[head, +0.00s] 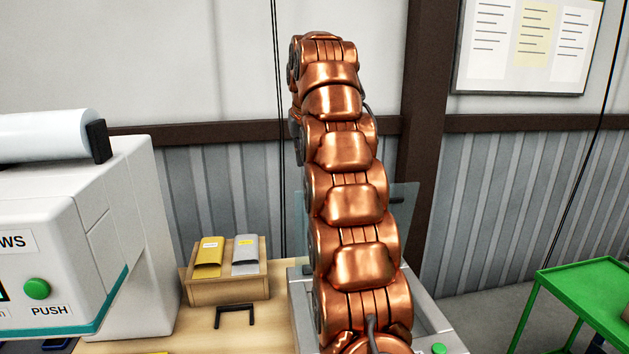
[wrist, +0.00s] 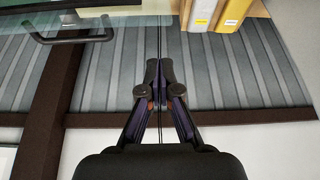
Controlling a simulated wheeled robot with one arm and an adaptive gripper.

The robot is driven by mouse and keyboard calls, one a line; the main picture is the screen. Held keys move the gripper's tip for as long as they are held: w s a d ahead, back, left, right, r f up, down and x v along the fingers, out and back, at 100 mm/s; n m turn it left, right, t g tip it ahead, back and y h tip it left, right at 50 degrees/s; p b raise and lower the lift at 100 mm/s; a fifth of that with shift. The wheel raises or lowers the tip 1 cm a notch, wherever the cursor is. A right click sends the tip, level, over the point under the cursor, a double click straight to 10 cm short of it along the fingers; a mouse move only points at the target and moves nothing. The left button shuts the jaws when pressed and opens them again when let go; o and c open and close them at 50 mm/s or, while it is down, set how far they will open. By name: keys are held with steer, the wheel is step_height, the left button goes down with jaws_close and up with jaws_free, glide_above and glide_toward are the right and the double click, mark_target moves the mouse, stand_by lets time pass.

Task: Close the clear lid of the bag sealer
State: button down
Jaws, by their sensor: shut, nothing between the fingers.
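The bag sealer (head: 436,322) is a grey machine on the bench, with a green button, largely hidden behind my copper arm. Its clear lid (head: 404,208) stands raised, and its pane shows on both sides of the arm. In the wrist view, which looks upside down, the lid's clear edge (wrist: 98,37) and its dark bar handle (wrist: 75,39) are at the top left. My gripper (wrist: 155,72) is shut and empty, to the right of the handle in that view and apart from it. In the head view my gripper is not visible.
A wooden box (head: 228,291) with a yellow packet (head: 209,257) and a silver packet (head: 245,254) stands left of the sealer. A black bracket (head: 235,317) is in front of it. A white machine (head: 60,215) fills the left; a green cart (head: 585,290) is at right.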

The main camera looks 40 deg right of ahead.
steer(key=d+r, duration=0.1)
steer(key=d, duration=0.3)
steer(key=shift+h, duration=0.3)
steer(key=f+b, duration=0.1)
steer(key=f, duration=0.2)
steer(key=f+b, duration=0.2)
steer(key=f, duration=0.1)
steer(key=w+f+b, duration=0.1)
steer(key=f+b, duration=0.1)
steer(key=f, duration=0.1)
steer(key=shift+d, duration=0.3)
stand_by(0.4)
steer(key=shift+s+f, duration=0.1)
steer(key=shift+f, duration=0.05)
stand_by(0.5)
